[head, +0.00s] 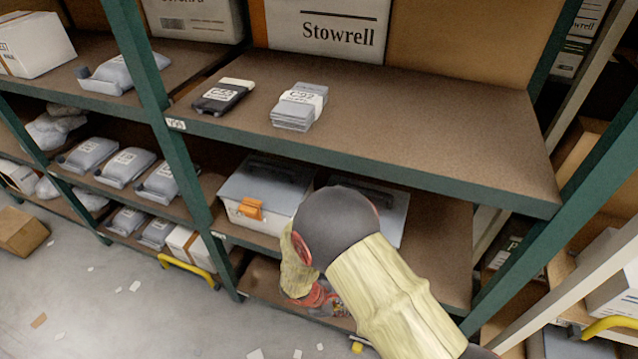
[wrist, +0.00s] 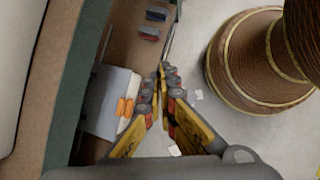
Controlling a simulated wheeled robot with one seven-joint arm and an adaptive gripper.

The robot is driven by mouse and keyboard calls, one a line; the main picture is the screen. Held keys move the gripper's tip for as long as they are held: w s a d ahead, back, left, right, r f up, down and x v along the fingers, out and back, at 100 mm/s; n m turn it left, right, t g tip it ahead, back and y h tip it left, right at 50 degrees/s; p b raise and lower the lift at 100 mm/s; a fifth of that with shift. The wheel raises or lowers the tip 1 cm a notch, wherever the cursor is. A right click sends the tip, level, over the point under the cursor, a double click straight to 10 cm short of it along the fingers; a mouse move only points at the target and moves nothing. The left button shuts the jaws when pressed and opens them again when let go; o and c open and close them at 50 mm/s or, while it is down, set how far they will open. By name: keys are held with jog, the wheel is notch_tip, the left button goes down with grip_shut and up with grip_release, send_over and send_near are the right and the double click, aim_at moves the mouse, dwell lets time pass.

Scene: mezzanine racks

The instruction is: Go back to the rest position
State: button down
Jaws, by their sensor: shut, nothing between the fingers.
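My gripper (wrist: 163,72) is shut in the wrist view, its yellow-sided fingers meeting at the tips with nothing between them. In the head view my gripper (head: 328,302) is low in front of the rack, below the level of the grey-lidded box, and mostly hidden behind my own arm. The grey-lidded white box (head: 265,188) with an orange latch stands on the shelf under the main one; a box with orange latches (wrist: 108,92) shows left of my fingers in the wrist view, apart from them.
The main shelf (head: 440,125) holds a dark labelled item (head: 222,97) and a strapped grey stack (head: 300,106); its right part is bare. Green rack posts (head: 160,110) stand left and right. Open floor (head: 110,295) with paper scraps lies at lower left, near a yellow handle (head: 188,268).

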jog(key=s+d+r+m+t+y, duration=0.1)
jog(key=s+d+r+m, duration=0.3)
jog(key=r, duration=1.1)
jog(key=s+d+r+m+t+y, duration=0.1)
jog(key=s+d+r+m, duration=0.3)
jog(key=r, duration=1.1)
jog(key=s+d+r+m+t+y, duration=0.2)
jog(key=r+m, duration=0.7)
jog(key=r, duration=0.6)
jog(key=s+d+y, duration=0.1)
jog(key=s+d, duration=0.1)
jog(key=s, duration=0.1)
jog(key=shift+s+r+m+y, duration=0.2)
jog(key=shift+r+m+y, duration=0.1)
jog(key=shift+r, duration=0.05)
